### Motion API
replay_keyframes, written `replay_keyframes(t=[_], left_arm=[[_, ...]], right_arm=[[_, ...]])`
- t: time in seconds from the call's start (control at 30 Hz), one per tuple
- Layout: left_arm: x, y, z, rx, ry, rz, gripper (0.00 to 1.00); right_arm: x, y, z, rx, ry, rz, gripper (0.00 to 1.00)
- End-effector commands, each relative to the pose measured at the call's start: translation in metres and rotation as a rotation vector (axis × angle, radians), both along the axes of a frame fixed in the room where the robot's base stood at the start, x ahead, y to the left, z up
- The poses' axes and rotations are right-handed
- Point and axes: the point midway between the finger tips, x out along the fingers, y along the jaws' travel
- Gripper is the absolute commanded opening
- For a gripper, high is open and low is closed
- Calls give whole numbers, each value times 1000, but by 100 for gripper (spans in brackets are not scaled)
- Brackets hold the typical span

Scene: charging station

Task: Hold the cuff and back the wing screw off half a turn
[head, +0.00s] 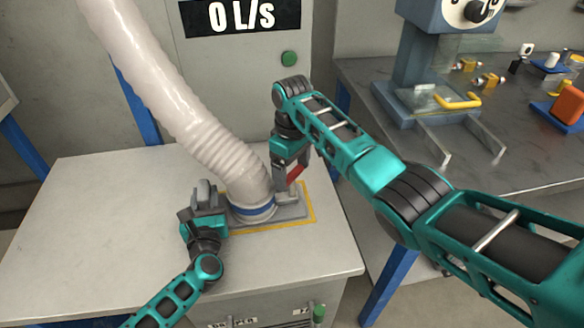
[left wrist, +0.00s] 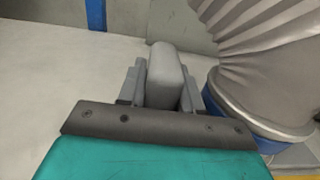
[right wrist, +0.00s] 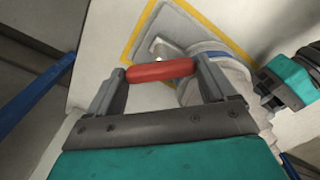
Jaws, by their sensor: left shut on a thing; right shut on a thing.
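The cuff (head: 252,212) is a blue-banded ring at the foot of the ribbed hose, on a grey plate. The blue band shows in the left wrist view (left wrist: 226,120), right of the gripper. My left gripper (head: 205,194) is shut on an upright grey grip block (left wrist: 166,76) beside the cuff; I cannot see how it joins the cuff. My right gripper (right wrist: 158,78), pointing down right of the cuff, is shut on the ends of a red bar (right wrist: 160,70), apparently the wing screw. In the head view the red bar (head: 296,172) is partly hidden by the gripper.
The ribbed hose (head: 180,100) rises to the upper left. A yellow outline (head: 313,205) surrounds the plate on the white cabinet top (head: 90,210). A grey bench (head: 375,80) with a blue press stands at right. The left of the cabinet top is clear.

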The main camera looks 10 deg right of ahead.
Motion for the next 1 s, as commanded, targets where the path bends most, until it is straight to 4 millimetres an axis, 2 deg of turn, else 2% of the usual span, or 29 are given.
replay_keyframes(t=[0.3, 0.8, 0.83, 0.97, 1.0], left_arm=[[0, 0, -1, 1, 2, 0, 0], [0, 0, -1, 1, 2, 0, 0], [0, 0, -1, 1, 2, 0, 0], [0, 0, -1, 1, 2, 0, 0], [0, 0, -1, 1, 2, 0, 0]], right_arm=[[1, 0, 1, 2, -2, 104, 54], [1, 0, 1, 1, -3, 118, 54], [1, 0, 1, 1, -3, 118, 87], [1, 0, 1, 1, -1, 117, 100], [0, 0, 1, 1, -1, 117, 100]])
